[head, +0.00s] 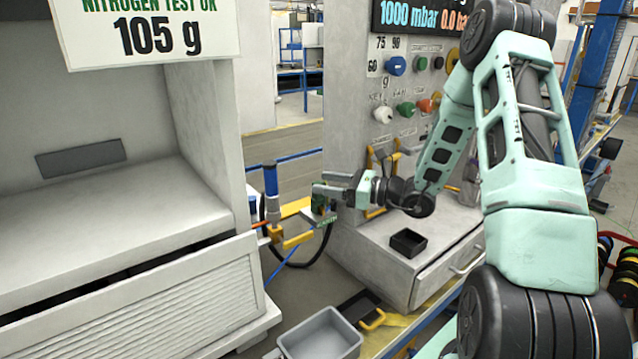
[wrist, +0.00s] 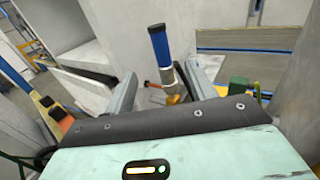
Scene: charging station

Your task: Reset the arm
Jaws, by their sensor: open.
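My gripper (head: 328,190) is at the end of my mint-green arm, reaching to the left in the head view, in the gap between the two grey machines. In the wrist view my gripper (wrist: 163,82) has its two fingers spread apart. A blue-handled tool (wrist: 160,48) shows upright between and beyond the fingers; whether it touches them I cannot tell. In the head view the blue-handled tool (head: 271,182) stands left of my gripper with a gap between them, at a yellow bracket (head: 290,238).
A grey machine (head: 125,215) with a sign reading 105 g stands at left. A control cabinet (head: 345,100) with coloured knobs stands behind my gripper. A small black tray (head: 408,242) sits on the cabinet's ledge. A grey bin (head: 320,335) is below. A black hose hangs near the bracket.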

